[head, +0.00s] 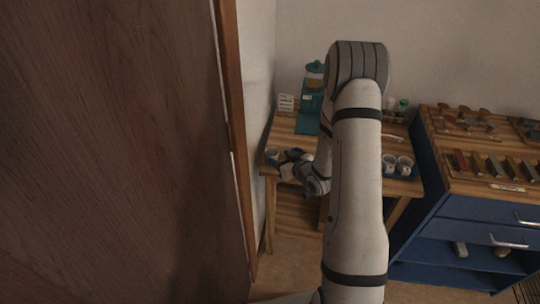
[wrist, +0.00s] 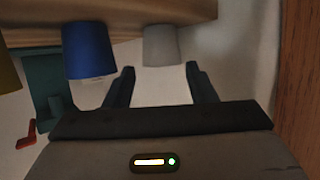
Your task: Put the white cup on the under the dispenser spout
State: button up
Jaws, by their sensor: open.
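The white cup (wrist: 160,46) shows in the wrist view near the wooden table edge, beyond and between my fingertips. In the head view a small pale cup (head: 272,155) stands at the table's left front corner. My gripper (wrist: 162,76) is open and empty, its fingers pointing towards the white cup without visibly closing on it. In the head view my gripper (head: 287,167) is by the table's front left edge, partly hard to make out. The teal dispenser (head: 307,118) stands at the back left of the table; my arm hides part of it, and its spout is not clear.
A blue cup (wrist: 88,50) is left of the white cup in the wrist view, close to one finger. More cups (head: 404,165) sit on a tray at the table's right. A blue cabinet (head: 450,225) stands to the right, and a large wooden panel (head: 110,150) on the left.

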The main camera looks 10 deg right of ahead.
aim_at(276, 156)
jog(key=x, duration=0.4)
jog(key=shift+f+p, duration=0.1)
jog(key=shift+p, duration=0.3)
jog(key=shift+c, duration=0.3)
jog(key=c, duration=0.6)
